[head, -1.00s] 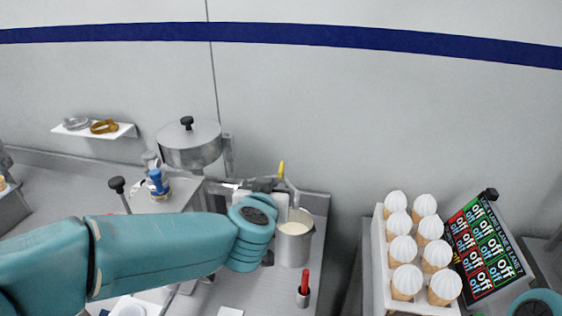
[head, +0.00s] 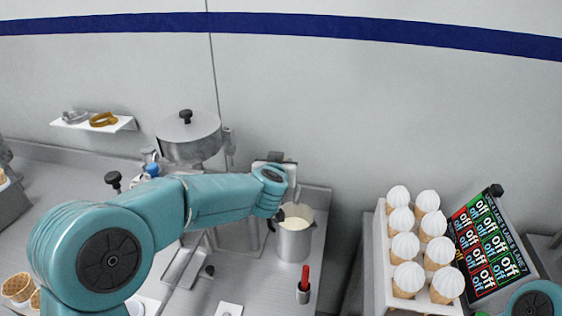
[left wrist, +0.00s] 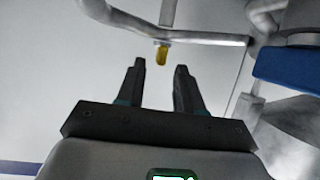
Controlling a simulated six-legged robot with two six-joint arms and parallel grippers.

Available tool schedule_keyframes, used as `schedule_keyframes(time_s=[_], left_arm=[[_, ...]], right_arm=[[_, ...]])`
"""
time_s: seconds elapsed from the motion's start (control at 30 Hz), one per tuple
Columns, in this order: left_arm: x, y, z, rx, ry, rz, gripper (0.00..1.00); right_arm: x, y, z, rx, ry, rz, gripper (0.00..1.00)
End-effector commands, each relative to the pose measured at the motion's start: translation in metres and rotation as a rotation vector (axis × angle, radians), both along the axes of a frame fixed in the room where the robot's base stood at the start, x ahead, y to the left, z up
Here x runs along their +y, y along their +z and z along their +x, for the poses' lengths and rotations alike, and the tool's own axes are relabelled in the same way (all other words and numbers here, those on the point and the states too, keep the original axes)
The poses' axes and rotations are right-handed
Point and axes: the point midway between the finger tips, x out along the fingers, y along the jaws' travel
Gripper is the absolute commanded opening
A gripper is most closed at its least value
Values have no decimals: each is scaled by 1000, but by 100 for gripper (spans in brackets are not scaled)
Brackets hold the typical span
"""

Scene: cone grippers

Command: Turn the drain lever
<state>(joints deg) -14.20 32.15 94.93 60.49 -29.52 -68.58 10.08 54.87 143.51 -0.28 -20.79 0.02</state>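A yellow-tipped lever (left wrist: 161,54) on a grey metal pipe (left wrist: 200,40) shows in the left wrist view; I take it for the drain lever. Its tip appears in line with the gap between my left fingertips (left wrist: 160,67), slightly beyond them. The left gripper is open and empty; contact with the lever is not visible. In the head view my left arm reaches in from the left, and its gripper (head: 280,168) is over the back of the counter, above and behind a metal pitcher. The lever is hidden there. My right gripper is out of view; only part of that arm shows.
The metal pitcher (head: 294,242) holds pale liquid, close to my left wrist. A lidded round vessel (head: 188,140) stands behind my arm. A red-handled tool sits in a small cup (head: 304,295). A white rack (head: 379,250) of cones and a screen (head: 490,248) stand right.

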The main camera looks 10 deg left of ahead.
Motion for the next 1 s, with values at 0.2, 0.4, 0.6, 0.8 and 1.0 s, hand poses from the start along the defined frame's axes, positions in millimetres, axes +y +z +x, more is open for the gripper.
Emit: schedule_keyframes(time_s=[0.2, 0.4, 0.6, 0.8, 1.0], left_arm=[[2, -9, 22, 1, 0, 0, 36], [2, -9, 26, -1, 0, 0, 36], [2, -9, 25, 0, 0, 0, 7], [2, -9, 25, 0, 1, 0, 0], [1, -7, 25, 2, 30, 1, 0]], right_arm=[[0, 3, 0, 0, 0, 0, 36], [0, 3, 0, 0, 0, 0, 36], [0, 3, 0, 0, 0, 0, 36], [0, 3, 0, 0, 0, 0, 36], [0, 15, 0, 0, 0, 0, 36]])
